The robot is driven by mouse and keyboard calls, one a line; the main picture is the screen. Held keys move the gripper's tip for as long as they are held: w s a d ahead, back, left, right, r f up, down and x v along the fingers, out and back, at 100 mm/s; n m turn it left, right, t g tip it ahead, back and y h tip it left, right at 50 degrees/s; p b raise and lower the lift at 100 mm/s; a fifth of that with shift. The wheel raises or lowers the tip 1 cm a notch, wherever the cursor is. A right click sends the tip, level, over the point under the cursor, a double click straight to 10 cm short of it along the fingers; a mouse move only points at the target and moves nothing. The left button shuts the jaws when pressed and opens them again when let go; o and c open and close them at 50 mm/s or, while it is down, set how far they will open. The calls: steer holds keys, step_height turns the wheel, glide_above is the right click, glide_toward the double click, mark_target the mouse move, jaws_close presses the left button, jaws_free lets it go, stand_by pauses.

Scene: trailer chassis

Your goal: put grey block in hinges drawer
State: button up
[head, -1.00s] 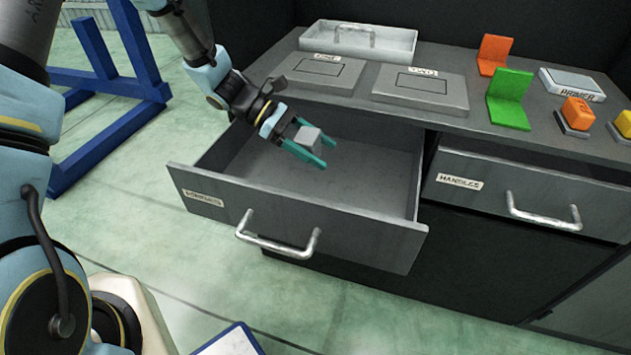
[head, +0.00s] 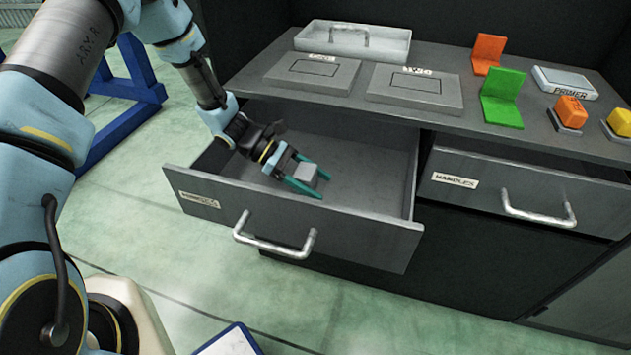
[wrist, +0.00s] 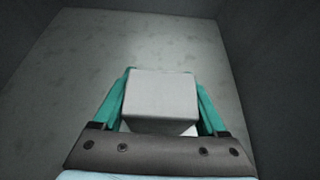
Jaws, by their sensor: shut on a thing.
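The grey block (head: 306,172) is between the green fingers of my gripper (head: 305,184), which is shut on it. In the wrist view the block (wrist: 160,100) fills the space between the two fingers (wrist: 160,108), with the drawer floor beyond. The open left drawer (head: 300,225) has a label on its front that is hard to read but looks like HINGES. My gripper holds the block inside this drawer, low over its floor. I cannot tell whether the block touches the floor.
The HANDLES drawer (head: 520,190) to the right is nearly shut. On the worktop stand a grey tray (head: 352,40), two flat grey plates, orange (head: 488,52) and green (head: 502,98) brackets, a PRIMER box (head: 565,82) and small orange and yellow blocks. A blue frame stands behind my arm.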

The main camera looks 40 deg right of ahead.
steer(key=shift+f, duration=0.15)
steer(key=o, duration=1.5)
steer(key=shift+c, duration=0.2)
steer(key=b+v, duration=0.1)
steer(key=v, duration=1.1)
